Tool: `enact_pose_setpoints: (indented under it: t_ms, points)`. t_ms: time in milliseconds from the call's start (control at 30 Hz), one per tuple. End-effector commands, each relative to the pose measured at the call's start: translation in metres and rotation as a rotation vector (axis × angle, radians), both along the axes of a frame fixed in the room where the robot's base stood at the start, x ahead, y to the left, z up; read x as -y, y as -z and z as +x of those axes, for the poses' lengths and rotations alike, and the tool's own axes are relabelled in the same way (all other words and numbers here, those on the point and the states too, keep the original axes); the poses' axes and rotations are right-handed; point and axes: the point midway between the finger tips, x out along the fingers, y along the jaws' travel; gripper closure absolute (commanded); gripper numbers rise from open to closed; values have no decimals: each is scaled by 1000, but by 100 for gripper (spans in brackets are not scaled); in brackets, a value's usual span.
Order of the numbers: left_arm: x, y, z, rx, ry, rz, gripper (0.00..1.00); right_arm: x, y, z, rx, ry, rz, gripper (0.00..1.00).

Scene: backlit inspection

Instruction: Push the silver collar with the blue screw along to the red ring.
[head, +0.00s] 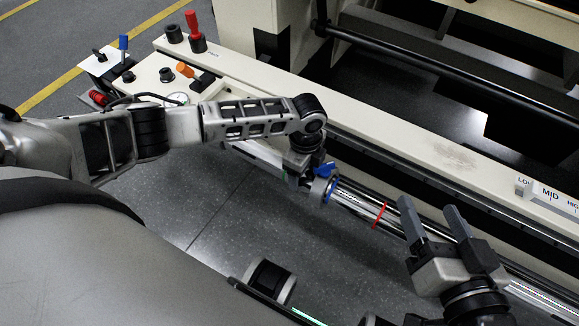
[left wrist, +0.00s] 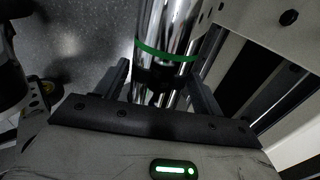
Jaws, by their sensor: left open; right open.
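The silver collar (head: 321,189) with its blue screw (head: 325,169) sits around a chrome shaft (head: 352,201) in the middle of the head view. The red ring (head: 380,214) is around the same shaft, a short way to the right of the collar. My left gripper (head: 298,181) is just left of the collar; whether it touches is unclear. In the left wrist view its open fingers (left wrist: 162,78) stand either side of a shaft with a green ring (left wrist: 166,54). My right gripper (head: 428,206) is open, its fingers pointing up, right of the red ring.
A cream machine rail (head: 400,160) runs behind the shaft, with a LOW-MID-HIGH label (head: 550,194) at right. A panel at upper left carries a red lever (head: 194,32), an orange lever (head: 186,71) and knobs. Bare floor (head: 215,210) lies in front.

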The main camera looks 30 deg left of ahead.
Motion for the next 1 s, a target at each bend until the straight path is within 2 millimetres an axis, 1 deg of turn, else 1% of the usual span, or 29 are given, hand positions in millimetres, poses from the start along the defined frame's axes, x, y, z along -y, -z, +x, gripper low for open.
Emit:
enact_pose_setpoints:
  t_ms: [33,100,133,333,767,900,1000]
  points:
    - [-4,4,-3,-7,-3,11,32,1,6,-1,-4,1,-22,33]
    - [-4,1,-3,-7,-3,11,32,3,10,-1,-11,2,-50,33]
    - [-4,-7,-3,-7,-3,11,32,4,7,-1,-20,3,-65,33]
    - [-2,-29,-2,-6,-1,6,32,11,16,-2,-79,6,-158,33]
    - [0,-74,-1,-2,-1,1,32,25,47,-7,-312,8,-254,33]
    - [0,-86,-1,-2,-1,1,32,30,35,-11,-310,23,-261,33]
    - [0,-90,-1,-2,0,1,32,32,31,-12,-310,31,-264,33]
